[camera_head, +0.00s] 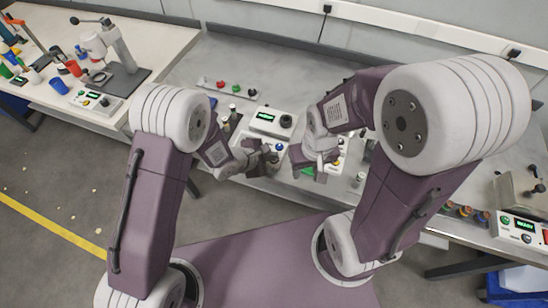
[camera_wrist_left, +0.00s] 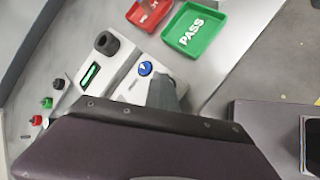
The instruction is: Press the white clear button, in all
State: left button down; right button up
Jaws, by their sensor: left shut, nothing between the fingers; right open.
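A white device (camera_head: 270,122) with a lit green display and a dark round knob stands on the grey bench between my arms. It also shows in the left wrist view (camera_wrist_left: 118,66), with a blue button (camera_wrist_left: 145,68) on its near part. I cannot make out a white clear button in either view; my grippers cover part of the device. My left gripper (camera_head: 268,158) is shut and empty, low in front of the device; its grey finger (camera_wrist_left: 164,93) shows beside the blue button, and contact cannot be told. My right gripper (camera_head: 308,163) is open, just to the right.
A green PASS tray (camera_wrist_left: 200,28) and a red tray (camera_wrist_left: 148,14) lie near the device. A strip (camera_head: 229,89) with red, green and black buttons lies behind it. Small bottles (camera_head: 230,124) stand at left. Another bench (camera_head: 140,45) with equipment is at far left.

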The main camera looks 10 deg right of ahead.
pick_arm(q)
jog(key=shift+r+p, duration=0.7)
jog(key=shift+p, duration=0.15)
jog(key=shift+r, duration=0.1)
notch_tip(320, 180, up, 5)
jog(key=p, duration=0.5)
jog(key=shift+p, duration=0.4)
